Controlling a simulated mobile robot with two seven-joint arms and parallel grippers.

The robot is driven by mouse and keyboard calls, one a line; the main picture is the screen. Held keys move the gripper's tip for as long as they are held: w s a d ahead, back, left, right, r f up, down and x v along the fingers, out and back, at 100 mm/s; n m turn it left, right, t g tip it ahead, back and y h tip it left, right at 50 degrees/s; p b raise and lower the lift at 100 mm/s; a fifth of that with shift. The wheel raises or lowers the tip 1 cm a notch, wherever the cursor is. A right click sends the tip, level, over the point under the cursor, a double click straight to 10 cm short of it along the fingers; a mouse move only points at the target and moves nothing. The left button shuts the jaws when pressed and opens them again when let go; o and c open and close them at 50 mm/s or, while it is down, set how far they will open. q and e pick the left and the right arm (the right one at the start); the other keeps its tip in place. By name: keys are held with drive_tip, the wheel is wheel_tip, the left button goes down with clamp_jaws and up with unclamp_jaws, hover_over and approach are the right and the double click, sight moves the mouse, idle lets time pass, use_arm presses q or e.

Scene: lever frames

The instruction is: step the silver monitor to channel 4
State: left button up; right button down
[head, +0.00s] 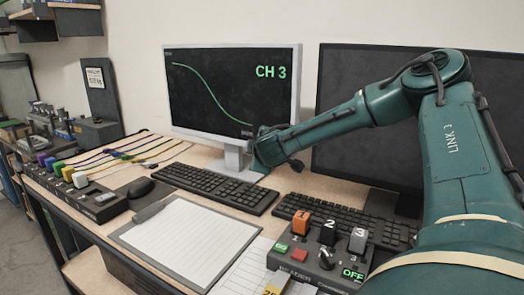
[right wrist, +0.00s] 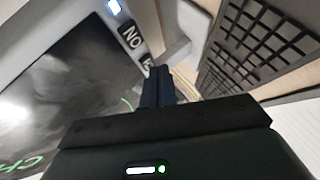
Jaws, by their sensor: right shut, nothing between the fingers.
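The silver monitor (head: 297,75) stands at the back of the desk, its dark screen showing a green curve and "CH 3". In the right wrist view its screen (right wrist: 70,85) fills the left side, beside a bezel with partly hidden white lettering (right wrist: 133,38) and a lit blue-white spot (right wrist: 113,7). My right gripper (head: 258,163) is at the monitor's lower right corner, in front of it. Its dark fingers (right wrist: 158,72) are shut and empty, close to the lettered bezel; whether they touch it I cannot tell. My left gripper is not in view.
A black keyboard (head: 215,187) lies below the monitor. A larger dark monitor (head: 335,155) stands to the right, partly behind my arm. A clipboard (head: 185,240) and a button box (head: 320,262) with numbered blocks are in front. Coloured cables (head: 125,150) lie at left.

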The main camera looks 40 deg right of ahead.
drive_tip(key=shift+w+d, duration=0.15)
drive_tip(key=shift+d, duration=0.2)
idle(0.8)
drive_tip(key=shift+a, duration=0.1)
drive_tip(key=shift+s+a+b, duration=0.25)
drive_tip(key=shift+a+b, duration=0.2)
drive_tip(key=shift+a, duration=0.2)
drive_tip(key=a+b, duration=0.1)
drive_tip(key=a, duration=0.1)
drive_tip(key=s+a, duration=0.1)
drive_tip(key=a, duration=0.2)
drive_tip(key=shift+s+b, duration=0.2)
drive_tip(key=shift+b, duration=0.2)
drive_tip(key=shift+d, duration=0.1)
idle(0.5)
